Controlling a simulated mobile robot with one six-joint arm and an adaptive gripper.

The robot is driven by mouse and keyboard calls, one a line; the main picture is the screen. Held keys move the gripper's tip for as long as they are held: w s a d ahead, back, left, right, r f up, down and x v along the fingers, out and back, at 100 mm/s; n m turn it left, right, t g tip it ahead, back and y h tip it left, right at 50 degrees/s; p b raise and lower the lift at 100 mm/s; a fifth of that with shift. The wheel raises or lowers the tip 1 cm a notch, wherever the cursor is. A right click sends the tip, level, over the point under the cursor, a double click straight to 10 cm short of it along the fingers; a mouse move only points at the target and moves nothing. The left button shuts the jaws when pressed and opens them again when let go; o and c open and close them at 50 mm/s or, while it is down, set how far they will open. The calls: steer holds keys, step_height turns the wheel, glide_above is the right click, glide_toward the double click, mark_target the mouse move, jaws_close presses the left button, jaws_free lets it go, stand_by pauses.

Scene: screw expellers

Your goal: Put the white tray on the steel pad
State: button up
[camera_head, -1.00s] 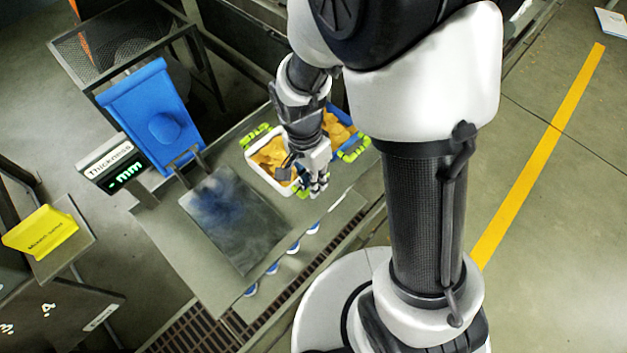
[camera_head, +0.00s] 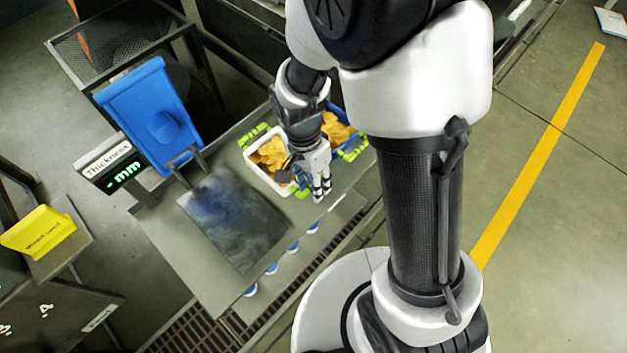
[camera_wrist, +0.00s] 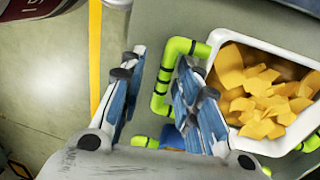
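The white tray (camera_head: 257,179) is full of yellow flakes and stands on the bench, with green handles at its ends. The steel pad (camera_head: 235,222) is a dark, bare plate to its left and nearer the front. My gripper (camera_head: 319,190) is at the tray's right side and partly hides it. In the wrist view, my gripper (camera_wrist: 160,85) is open, with a clear gap between its fingers. The white tray (camera_wrist: 290,45) is at the right there. Its green handle (camera_wrist: 170,72) shows in the gap; I cannot tell whether it is touched.
A blue device (camera_head: 158,118) and a thickness display (camera_head: 119,170) stand behind the pad. Several blue-and-white buttons (camera_head: 272,268) line the bench's front edge.

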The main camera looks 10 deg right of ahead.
step_height(320, 180, up, 12)
steer(key=w+p, duration=0.1)
steer(key=p, duration=0.2)
steer(key=s+d+r+n+t, duration=0.2)
steer(key=s+r+n+t, duration=0.1)
steer(key=s+r+n, duration=0.2)
steer(key=s+d+r+n+t, duration=0.2)
steer(key=s+r+n, duration=0.3)
steer(key=r, duration=0.4)
steer(key=shift+s+d+r+t+y, duration=0.3)
steer(key=shift+s+d+t+y, duration=0.1)
steer(key=shift+s+d, duration=0.35)
steer(key=shift+s+d+n, duration=0.1)
steer(key=shift+s+n, duration=0.15)
steer(key=shift+n, duration=0.15)
steer(key=shift+c, duration=0.2)
steer(key=shift+r, duration=0.1)
steer(key=shift+c, duration=0.3)
steer(key=n+g+b, duration=0.4)
steer(key=n+b, duration=0.1)
steer(key=n, duration=0.2)
glide_above(262, 171)
step_height(262, 171, down, 22)
steer(key=shift+r, duration=0.25)
steer(key=shift+f+b, duration=1)
steer(key=shift+f, duration=2.25)
steer(key=shift+r, duration=0.1)
steer(key=shift+c, duration=0.3)
